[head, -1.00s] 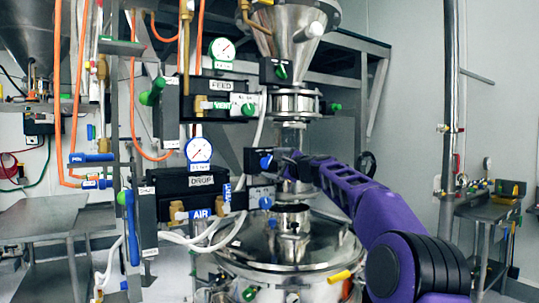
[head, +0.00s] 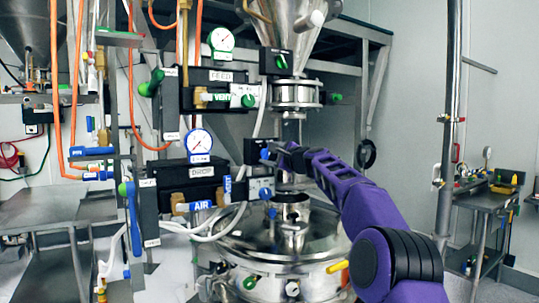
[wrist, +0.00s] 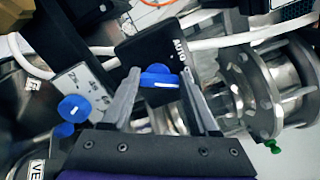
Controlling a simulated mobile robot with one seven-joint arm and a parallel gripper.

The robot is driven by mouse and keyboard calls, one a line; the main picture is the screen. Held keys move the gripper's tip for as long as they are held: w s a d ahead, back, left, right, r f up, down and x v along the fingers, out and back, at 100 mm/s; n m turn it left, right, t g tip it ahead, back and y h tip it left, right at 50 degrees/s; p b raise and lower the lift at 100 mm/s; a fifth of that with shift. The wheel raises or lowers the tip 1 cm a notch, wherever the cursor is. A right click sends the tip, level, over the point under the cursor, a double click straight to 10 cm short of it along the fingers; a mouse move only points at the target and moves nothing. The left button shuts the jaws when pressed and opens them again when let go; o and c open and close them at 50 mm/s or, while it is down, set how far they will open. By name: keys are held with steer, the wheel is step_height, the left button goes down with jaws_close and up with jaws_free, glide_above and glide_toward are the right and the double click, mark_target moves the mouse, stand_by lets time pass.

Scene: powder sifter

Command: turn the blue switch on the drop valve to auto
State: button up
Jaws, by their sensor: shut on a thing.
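The blue switch (head: 265,154) sits on the front of a small black box (head: 252,151), right of the black drop valve panel (head: 190,187) marked DROP. In the wrist view the blue switch (wrist: 160,78) lies between the two grey fingertips of my gripper (wrist: 161,84), which is shut on it. The switch carries a white mark. The black box (wrist: 142,50) shows an AUTO label near the right finger. In the head view my gripper (head: 284,154) reaches the switch from the right. I cannot tell from the mark which setting the switch is at.
A second blue knob (head: 265,193) sits just below; it also shows left of my fingers in the wrist view (wrist: 75,107). The feed panel (head: 205,78) with green knobs is above. The steel vessel (head: 260,252) and white hoses are close below.

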steer(key=shift+c, duration=1.3)
steer(key=shift+n, duration=0.3)
steer(key=n+b, duration=0.1)
steer(key=n, duration=0.1)
steer(key=n+b, duration=0.1)
steer(key=n, duration=0.2)
steer(key=shift+a+f, duration=0.1)
steer(key=shift+f, duration=0.1)
steer(key=n+b, duration=0.1)
steer(key=n, duration=0.5)
steer(key=shift+f+n, duration=0.1)
steer(key=shift+n, duration=0.2)
steer(key=o, duration=1.4)
